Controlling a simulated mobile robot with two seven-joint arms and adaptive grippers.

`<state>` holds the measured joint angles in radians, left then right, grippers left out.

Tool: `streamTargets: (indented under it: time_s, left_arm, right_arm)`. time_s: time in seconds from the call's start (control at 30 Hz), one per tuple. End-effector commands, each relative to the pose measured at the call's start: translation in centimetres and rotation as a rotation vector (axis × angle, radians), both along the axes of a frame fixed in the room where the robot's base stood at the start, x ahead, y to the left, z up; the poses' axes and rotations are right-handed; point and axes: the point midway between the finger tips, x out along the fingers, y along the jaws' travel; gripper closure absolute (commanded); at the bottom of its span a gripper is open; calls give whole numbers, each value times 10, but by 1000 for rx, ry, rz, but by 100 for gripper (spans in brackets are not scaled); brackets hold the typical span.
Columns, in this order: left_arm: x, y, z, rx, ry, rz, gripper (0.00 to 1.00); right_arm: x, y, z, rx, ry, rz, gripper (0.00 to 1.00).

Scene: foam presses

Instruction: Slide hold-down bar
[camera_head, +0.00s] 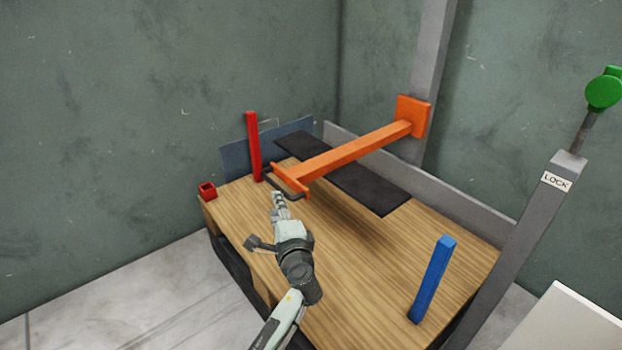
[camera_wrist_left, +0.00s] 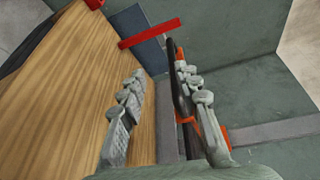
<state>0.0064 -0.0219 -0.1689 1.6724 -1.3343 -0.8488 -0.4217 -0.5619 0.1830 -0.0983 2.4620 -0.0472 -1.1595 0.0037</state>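The orange hold-down bar (camera_head: 352,153) reaches from a square orange block on the grey post to a crosspiece above the wooden table. My left gripper (camera_head: 278,198) is just below the crosspiece and loop. Contact cannot be told. My right gripper is out of view.
A red upright post (camera_head: 254,147) and a small red socket (camera_head: 207,191) are at the table's left. A blue post (camera_head: 432,280) stands at the front right. A grey lever column labelled LOCK (camera_head: 520,225) rises at right. The wooden top (camera_head: 360,275) is clear in front.

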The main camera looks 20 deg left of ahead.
Motion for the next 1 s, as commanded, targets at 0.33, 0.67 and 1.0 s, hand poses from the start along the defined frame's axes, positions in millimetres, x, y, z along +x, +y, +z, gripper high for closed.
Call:
streamTargets:
  time_s: [0.33, 0.67, 1.0]
  left_arm:
    - [27, 16, 11, 45, -17, 0, 68]
    - [62, 42, 6, 42, -15, -1, 68]
    - [66, 46, 5, 40, -14, -2, 68]
  right_arm:
    - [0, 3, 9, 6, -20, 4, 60]
    - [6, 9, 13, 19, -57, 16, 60]
    - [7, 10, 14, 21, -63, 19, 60]
